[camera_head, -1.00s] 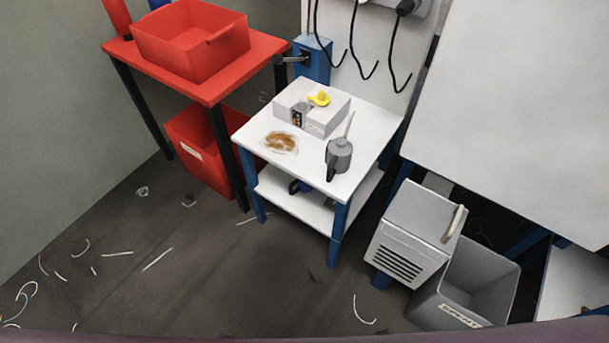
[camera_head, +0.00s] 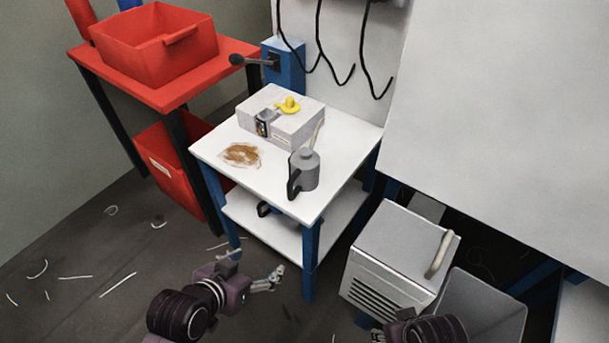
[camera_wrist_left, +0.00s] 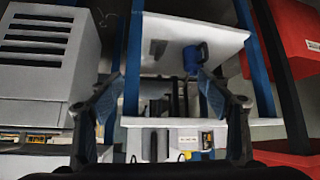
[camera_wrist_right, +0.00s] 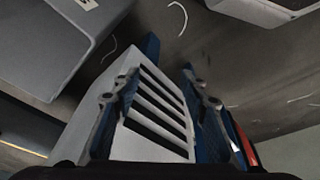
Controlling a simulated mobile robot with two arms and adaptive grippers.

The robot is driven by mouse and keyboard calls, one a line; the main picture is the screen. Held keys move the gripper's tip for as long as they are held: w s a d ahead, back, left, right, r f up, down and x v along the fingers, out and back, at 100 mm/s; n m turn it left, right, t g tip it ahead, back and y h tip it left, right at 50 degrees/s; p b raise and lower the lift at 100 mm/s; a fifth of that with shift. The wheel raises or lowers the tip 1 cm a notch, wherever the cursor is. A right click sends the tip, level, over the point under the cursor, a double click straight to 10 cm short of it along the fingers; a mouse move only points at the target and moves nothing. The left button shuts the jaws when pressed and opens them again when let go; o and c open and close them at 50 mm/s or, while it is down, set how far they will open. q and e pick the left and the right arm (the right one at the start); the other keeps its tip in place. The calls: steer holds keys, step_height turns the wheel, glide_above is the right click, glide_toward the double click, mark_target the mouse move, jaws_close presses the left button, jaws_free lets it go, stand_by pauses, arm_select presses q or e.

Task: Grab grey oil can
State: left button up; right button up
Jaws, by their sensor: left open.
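The grey oil can (camera_head: 307,172) stands upright on the front right part of the small white table (camera_head: 222,170). I cannot make out the can in either wrist view. My right gripper (camera_wrist_right: 158,82) is open and empty in the right wrist view, over the vented grey-white cabinet (camera_wrist_right: 130,130).
A light grey box (camera_head: 290,128) with a yellow item sits behind the can, and a brown stain lies to its left. A red table (camera_head: 165,93) with a red bin (camera_head: 150,55) stands left. The vented cabinet (camera_head: 405,245) and a grey bin (camera_head: 475,300) stand right.

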mark_target(290, 178)
arm_select(q)
steer(key=w+d+r+t+h, duration=0.1)
steer(key=w+r, duration=0.1)
steer(key=w+d+r+t, duration=0.1)
steer(key=w+d+r, duration=0.1)
steer(key=w, duration=0.1)
steer(key=w+d+r+m+t+h, duration=0.1)
steer(key=w+d+r, duration=0.1)
steer(key=w, duration=0.1)
steer(key=shift+d+r+t+h, duration=0.2)
steer(key=shift+t+h, duration=0.1)
steer(key=w+r+t, duration=0.1)
steer(key=r, duration=0.1)
steer(key=w+d+r+t+h, duration=0.1)
steer(key=w+r, duration=0.1)
steer(key=w+d+r+t, duration=0.1)
steer(key=w+r+t, duration=0.1)
steer(key=r, duration=0.1)
steer(key=shift+w, duration=0.25)
steer(key=x, duration=0.4)
steer(key=b+x, duration=0.1)
steer(key=x, duration=0.2)
steer(key=shift+w+d+r, duration=0.2)
steer(key=shift+w+d, duration=0.05)
steer(key=shift+d, duration=0.1)
arm_select(e)
step_height(290, 178, down, 8)
steer(key=shift+s, duration=0.15)
